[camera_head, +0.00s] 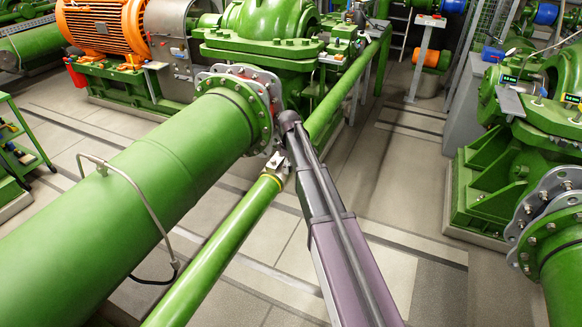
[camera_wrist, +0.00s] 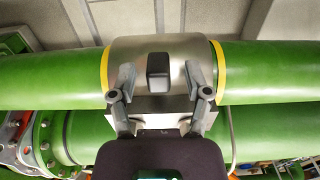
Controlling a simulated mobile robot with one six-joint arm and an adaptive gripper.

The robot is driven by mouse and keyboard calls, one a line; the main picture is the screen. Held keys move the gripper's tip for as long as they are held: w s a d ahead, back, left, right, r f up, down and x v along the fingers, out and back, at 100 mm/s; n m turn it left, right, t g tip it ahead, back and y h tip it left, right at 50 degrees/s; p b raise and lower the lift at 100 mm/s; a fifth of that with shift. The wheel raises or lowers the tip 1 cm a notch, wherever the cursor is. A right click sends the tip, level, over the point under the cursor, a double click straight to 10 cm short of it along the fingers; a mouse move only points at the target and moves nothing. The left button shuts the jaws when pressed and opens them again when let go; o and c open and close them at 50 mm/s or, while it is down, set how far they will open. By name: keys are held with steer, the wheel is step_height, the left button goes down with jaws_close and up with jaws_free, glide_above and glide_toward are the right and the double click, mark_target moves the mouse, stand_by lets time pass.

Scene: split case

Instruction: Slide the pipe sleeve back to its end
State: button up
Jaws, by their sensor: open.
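The pipe sleeve (camera_wrist: 142,48) is a bare silver metal collar around a thin green pipe (camera_wrist: 50,82). A black block-shaped handle (camera_wrist: 158,72) stands out from its middle. Yellow bands ring the pipe at the sleeve's left edge (camera_wrist: 105,72) and near its right edge (camera_wrist: 218,70). My gripper (camera_wrist: 161,78) is open, with one finger on each side of the handle and a gap on both sides. In the head view my gripper (camera_head: 279,160) is at the thin pipe (camera_head: 220,237), just beyond a yellow band (camera_head: 272,179); my arm and gripper largely hide the sleeve there.
A thick green pipe (camera_head: 130,195) with a bolted flange (camera_head: 262,115) runs beside the thin pipe on the left. A bent grey tube (camera_head: 140,200) arches over it. A green pump (camera_head: 265,45) stands behind. Tiled floor (camera_head: 385,180) is free to the right.

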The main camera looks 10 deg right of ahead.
mark_target(282, 175)
steer(key=shift+c, duration=0.2)
jaws_close()
steer(key=s+a, duration=0.2)
steer(key=s, duration=0.1)
steer(key=s+a, duration=0.1)
steer(key=s, duration=0.1)
steer(key=shift+a, duration=0.25)
steer(key=shift+w, duration=0.1)
steer(key=shift+o, duration=0.2)
jaws_free()
steer(key=shift+r, duration=0.1)
